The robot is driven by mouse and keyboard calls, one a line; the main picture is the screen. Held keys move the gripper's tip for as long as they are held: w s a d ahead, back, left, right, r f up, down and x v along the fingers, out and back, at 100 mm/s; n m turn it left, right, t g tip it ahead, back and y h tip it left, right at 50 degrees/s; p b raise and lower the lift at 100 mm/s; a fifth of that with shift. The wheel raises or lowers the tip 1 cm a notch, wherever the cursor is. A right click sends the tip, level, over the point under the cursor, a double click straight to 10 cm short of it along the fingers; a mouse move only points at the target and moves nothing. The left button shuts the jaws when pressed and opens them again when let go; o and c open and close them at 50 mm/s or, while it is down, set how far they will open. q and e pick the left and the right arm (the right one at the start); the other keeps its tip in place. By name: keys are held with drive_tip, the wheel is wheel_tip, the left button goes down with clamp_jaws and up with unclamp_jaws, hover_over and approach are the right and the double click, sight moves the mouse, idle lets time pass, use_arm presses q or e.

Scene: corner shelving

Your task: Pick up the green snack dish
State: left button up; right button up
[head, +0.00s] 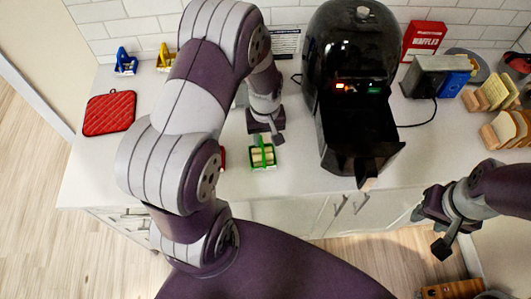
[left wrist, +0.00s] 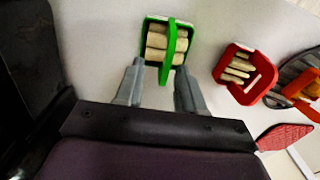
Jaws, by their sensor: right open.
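The green snack dish (head: 256,157) is a small open box with a green arched handle and pale rolls inside. It stands on the white counter, left of the black air fryer. In the left wrist view the dish (left wrist: 153,62) lies just beyond the fingertips. My left gripper (head: 268,138) is above and right beside the dish. In the left wrist view its two fingers (left wrist: 158,75) are spread apart with nothing between them but the near edge of the handle. My right gripper (head: 432,228) is open and empty, off the counter's front at the right.
A red dish (left wrist: 238,72) with similar rolls stands near the green one, mostly hidden by my arm in the head view. The black air fryer (head: 340,110) has its drawer out. A red mat (head: 109,113), toaster (head: 424,78) and bread holders (head: 508,128) lie farther off.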

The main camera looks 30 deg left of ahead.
sight(262, 143)
use_arm(q)
drive_tip(key=f, duration=0.2)
drive_tip(key=a+f, duration=0.1)
drive_tip(key=shift+s+a+f+p, duration=0.1)
drive_tip(key=shift+s+f+p, duration=0.25)
drive_tip(key=shift+f, duration=0.05)
drive_tip(key=shift+w+d, duration=0.15)
drive_tip(key=shift+d, duration=0.15)
clamp_jaws()
drive_tip(key=shift+a, duration=0.1)
drive_tip(key=shift+r, duration=0.15)
idle(0.4)
